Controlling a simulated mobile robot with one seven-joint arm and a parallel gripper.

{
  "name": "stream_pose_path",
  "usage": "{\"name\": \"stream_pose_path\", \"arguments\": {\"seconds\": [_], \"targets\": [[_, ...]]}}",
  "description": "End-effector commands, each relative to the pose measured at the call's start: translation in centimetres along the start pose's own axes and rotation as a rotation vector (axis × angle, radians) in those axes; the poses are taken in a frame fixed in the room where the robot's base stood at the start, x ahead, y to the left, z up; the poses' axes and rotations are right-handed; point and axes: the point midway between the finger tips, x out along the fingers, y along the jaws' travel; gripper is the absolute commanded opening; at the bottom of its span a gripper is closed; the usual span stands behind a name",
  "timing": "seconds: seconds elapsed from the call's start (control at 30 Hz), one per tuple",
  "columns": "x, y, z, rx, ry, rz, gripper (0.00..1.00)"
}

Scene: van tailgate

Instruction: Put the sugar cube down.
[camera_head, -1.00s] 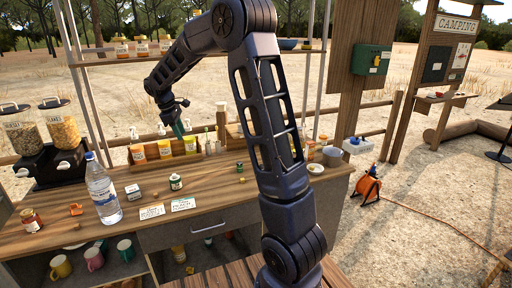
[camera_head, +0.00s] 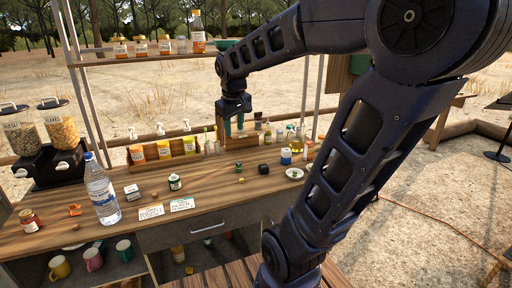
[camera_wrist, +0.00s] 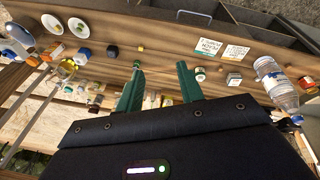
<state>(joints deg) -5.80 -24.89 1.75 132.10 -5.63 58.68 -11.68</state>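My gripper (camera_head: 235,132) hangs above the back of the wooden counter, in front of a wooden box and right of the jars with orange and yellow labels. In the wrist view its two green fingers (camera_wrist: 160,68) stand apart with a gap between them, and I see nothing held there. I cannot make out a sugar cube in any view. The yellow piece also shows beyond the fingertips in the wrist view (camera_wrist: 140,48).
A white plate (camera_head: 294,174) and several small containers are at right. A shelf with jars runs above the counter.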

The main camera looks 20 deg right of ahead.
Motion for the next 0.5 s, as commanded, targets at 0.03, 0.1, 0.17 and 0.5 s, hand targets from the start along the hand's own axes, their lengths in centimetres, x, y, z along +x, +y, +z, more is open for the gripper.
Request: {"name": "stream_pose_path", "arguments": {"seconds": [0.03, 0.1, 0.17, 0.5], "targets": [[-0.3, 0.0, 1.6, 0.042, 0.019, 0.0, 0.37], [-0.4, -0.1, 3.5, 0.101, 0.041, -0.005, 0.37], [-0.5, -0.2, 5.1, 0.151, 0.062, -0.008, 0.37], [0.2, -1.4, 11.3, 0.361, 0.143, -0.031, 0.37]]}}
